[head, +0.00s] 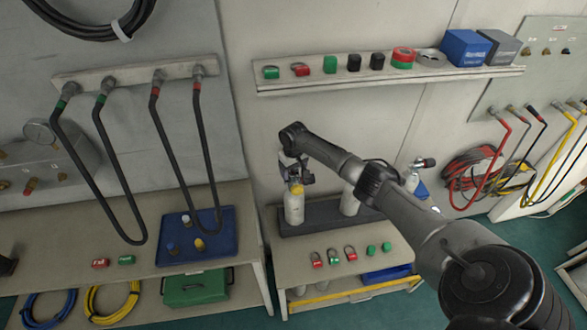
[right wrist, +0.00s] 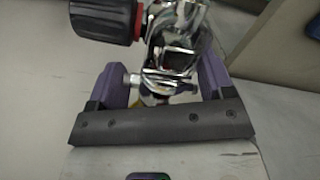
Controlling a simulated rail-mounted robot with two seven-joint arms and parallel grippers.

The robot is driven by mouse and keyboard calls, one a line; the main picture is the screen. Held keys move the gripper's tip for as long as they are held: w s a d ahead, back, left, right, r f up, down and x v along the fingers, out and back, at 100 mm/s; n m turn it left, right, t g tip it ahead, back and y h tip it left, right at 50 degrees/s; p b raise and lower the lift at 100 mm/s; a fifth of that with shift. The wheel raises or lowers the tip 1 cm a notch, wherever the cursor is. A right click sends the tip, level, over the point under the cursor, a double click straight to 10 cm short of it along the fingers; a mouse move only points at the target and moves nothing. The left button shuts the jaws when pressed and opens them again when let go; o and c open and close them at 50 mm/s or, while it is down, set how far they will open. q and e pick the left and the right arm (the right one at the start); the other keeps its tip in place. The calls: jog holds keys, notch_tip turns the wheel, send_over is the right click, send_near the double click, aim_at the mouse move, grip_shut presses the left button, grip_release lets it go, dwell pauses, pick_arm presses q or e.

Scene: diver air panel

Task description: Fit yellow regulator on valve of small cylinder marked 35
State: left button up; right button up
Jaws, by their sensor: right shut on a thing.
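My right gripper (head: 297,172) is at the top of a small pale cylinder (head: 294,208) with yellow at its shoulder. In the right wrist view, its purple fingers (right wrist: 164,82) are shut on a chrome valve (right wrist: 178,48) with a black, red-ringed knob (right wrist: 105,20). The cylinder stands upright in a dark rack (head: 320,222). Any number on it is too small to read. A small yellow-topped piece, perhaps the yellow regulator (head: 200,244), sits on the blue tray (head: 225,255) at the left. My left gripper does not show.
A second pale cylinder (head: 349,203) stands to the right, partly behind my right arm. Another cylinder (head: 412,181) with a black knob is farther right. Black hoses (head: 70,155) hang over the left bench. A shelf (head: 390,78) with small items is above. Red and green tags lie in front of the rack.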

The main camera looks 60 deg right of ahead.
jog(key=shift+s+f, duration=0.2)
jog(key=shift+f, duration=0.8)
jog(key=shift+r, duration=0.35)
jog(key=shift+s+a+r+p, duration=0.25)
jog(key=shift+r+p, duration=0.4)
jog(key=shift+p, duration=0.35)
jog(key=shift+r+p, duration=0.45)
jog(key=shift+r, duration=0.2)
